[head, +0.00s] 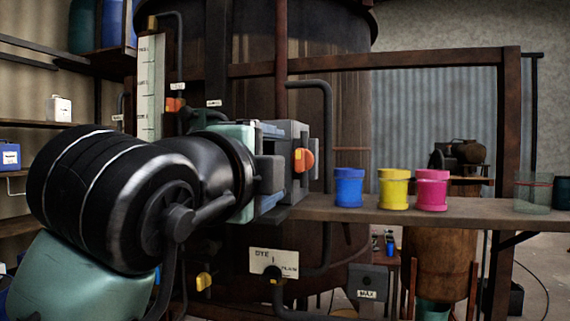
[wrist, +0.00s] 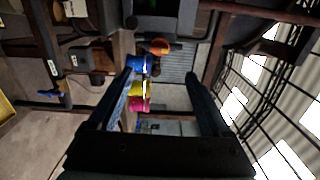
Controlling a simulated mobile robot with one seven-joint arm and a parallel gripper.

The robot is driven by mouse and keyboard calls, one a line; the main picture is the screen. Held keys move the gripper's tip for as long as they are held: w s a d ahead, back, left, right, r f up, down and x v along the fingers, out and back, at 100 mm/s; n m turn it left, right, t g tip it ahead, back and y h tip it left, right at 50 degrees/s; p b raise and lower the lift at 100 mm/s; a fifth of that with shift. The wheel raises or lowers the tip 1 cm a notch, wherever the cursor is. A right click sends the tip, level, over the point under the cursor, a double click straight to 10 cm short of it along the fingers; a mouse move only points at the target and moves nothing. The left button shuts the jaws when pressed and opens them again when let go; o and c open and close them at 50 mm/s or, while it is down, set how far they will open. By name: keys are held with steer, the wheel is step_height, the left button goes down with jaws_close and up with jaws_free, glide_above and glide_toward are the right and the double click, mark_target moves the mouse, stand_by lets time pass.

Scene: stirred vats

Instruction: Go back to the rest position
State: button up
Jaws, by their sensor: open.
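In the head view my arm reaches in from the left, and my gripper (head: 275,172) is at the left end of the shelf, in front of the big dark vat (head: 345,110). In the wrist view the two dark fingers of my gripper (wrist: 160,75) stand wide apart with nothing held between them. An orange lever (head: 304,160) shows right beside the gripper; it also shows beyond the fingertips in the wrist view (wrist: 159,47). I cannot tell whether the gripper touches it.
A blue pot (head: 349,188), a yellow pot (head: 393,189) and a pink pot (head: 431,190) stand on the wooden shelf (head: 475,212), right of my gripper. A clear beaker (head: 532,193) stands farther right. A label plate (head: 273,262) and a dark pipe (head: 327,130) are close to the arm.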

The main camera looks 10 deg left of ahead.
steer(key=shift+w+d, duration=0.1)
steer(key=s+d+r+n+t+h, duration=0.2)
steer(key=s+d+n+t+h, duration=0.15)
steer(key=d+n, duration=0.35)
steer(key=s+d+n+t+y, duration=0.4)
steer(key=s+n+t, duration=0.2)
steer(key=s+n, duration=0.5)
steer(key=shift+s+d+n, duration=0.3)
steer(key=shift+d+n, duration=0.05)
steer(key=shift+n, duration=0.15)
steer(key=shift+r+y, duration=0.1)
steer(key=shift+y, duration=0.15)
